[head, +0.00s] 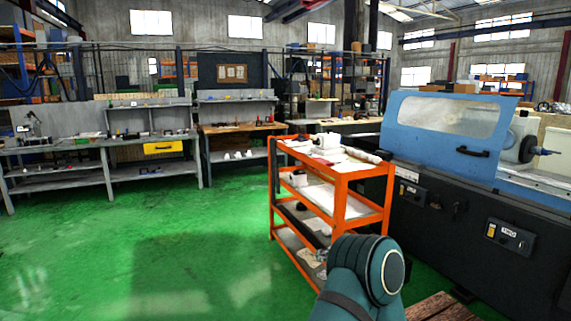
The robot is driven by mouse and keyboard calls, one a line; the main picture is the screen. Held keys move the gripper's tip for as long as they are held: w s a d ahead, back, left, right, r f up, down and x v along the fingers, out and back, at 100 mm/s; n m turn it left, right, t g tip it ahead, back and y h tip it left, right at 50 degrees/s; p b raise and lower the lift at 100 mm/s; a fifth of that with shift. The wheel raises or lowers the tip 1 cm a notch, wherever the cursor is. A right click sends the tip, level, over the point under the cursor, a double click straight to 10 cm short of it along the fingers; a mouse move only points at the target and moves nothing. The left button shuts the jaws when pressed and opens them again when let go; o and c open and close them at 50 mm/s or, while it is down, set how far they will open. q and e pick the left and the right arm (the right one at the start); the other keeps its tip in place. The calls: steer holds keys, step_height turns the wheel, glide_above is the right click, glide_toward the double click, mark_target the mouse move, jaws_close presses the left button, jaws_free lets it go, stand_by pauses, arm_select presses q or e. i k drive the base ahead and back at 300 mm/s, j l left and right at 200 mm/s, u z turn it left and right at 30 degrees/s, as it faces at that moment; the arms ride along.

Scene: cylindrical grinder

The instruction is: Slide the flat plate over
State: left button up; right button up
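The cylindrical grinder stands at the right with a dark base (455,220). A flat blue cover panel (420,140) with a clear window and a black handle (472,152) stands on its left part. This panel may be the flat plate; I cannot tell for sure. To the right of the panel the machine is open, showing a blue-grey spindle head (519,146) and a pale bed. A teal link of my own arm rises at the bottom, in front of the cart and grinder. Neither of my grippers is in view.
An orange shelf cart (340,190) with parts on it stands close to the grinder's left. A wooden slatted platform (440,308) lies at the bottom right. Grey workbenches (80,150) line the back. The green floor (140,245) at left is clear.

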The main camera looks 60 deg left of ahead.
mark_target(322, 159)
steer(key=u, duration=1.6)
steer(key=i+j+u, duration=0.3)
steer(key=i, duration=0.7)
steer(key=i+u, duration=0.35)
steer(key=i, duration=0.6)
steer(key=i+z, duration=0.25)
steer(key=i, duration=0.15)
steer(key=i+j+z, duration=0.25)
steer(key=i, duration=0.15)
steer(key=i+j+z, duration=0.25)
steer(key=i, duration=0.15)
steer(key=i+j+z, duration=0.15)
steer(key=z, duration=0.25)
steer(key=i+j+z, duration=0.25)
steer(key=z, duration=0.15)
steer(key=i+j+z, duration=0.2)
steer(key=z, duration=0.2)
steer(key=i+j+z, duration=0.1)
steer(key=j+z, duration=0.7)
steer(key=i, duration=0.05)
